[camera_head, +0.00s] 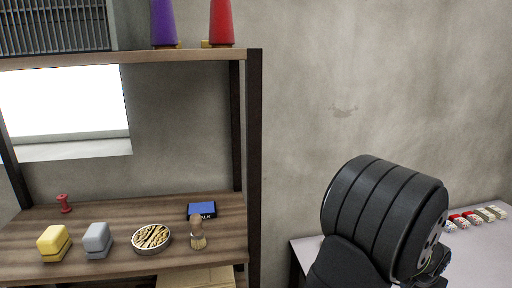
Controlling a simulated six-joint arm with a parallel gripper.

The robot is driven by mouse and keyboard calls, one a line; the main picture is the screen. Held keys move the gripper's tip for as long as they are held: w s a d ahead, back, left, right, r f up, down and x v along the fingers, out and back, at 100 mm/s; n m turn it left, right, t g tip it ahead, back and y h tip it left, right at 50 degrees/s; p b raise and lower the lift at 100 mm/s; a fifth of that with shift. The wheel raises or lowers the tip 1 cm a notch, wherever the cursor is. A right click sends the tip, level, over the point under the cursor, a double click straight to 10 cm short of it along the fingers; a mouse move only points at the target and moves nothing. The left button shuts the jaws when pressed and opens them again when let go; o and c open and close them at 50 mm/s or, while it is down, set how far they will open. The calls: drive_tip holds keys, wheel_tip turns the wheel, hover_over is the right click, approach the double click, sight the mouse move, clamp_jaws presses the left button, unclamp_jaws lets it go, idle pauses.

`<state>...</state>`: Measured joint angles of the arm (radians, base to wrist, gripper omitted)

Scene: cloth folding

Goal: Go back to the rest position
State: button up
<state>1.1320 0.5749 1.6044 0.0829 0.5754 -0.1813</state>
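My arm's black rounded joint (385,215) fills the lower right of the head view, in front of a light table. The end of my arm is hidden behind this joint or lies outside the frame, so my gripper's fingers do not show. No cloth is in view.
A wooden shelf (120,273) at the left holds a yellow block (54,243), a grey block (97,240), a round tin (151,239), a brush (198,235) and a blue-topped box (201,210). Its dark post (254,170) stands left of my arm. Several small packets (470,218) lie on the light table (490,240).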

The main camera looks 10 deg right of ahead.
drive_tip(key=s+d+f, duration=0.1)
drive_tip(key=s+d, duration=0.2)
drive_tip(key=d, duration=0.6)
drive_tip(key=s+d+f+m, duration=0.1)
drive_tip(key=s+d, duration=0.3)
drive_tip(key=d, duration=0.5)
drive_tip(key=s+d+f, duration=0.1)
drive_tip(key=s+d, duration=0.2)
drive_tip(key=d, duration=0.6)
drive_tip(key=shift+s+f, duration=0.35)
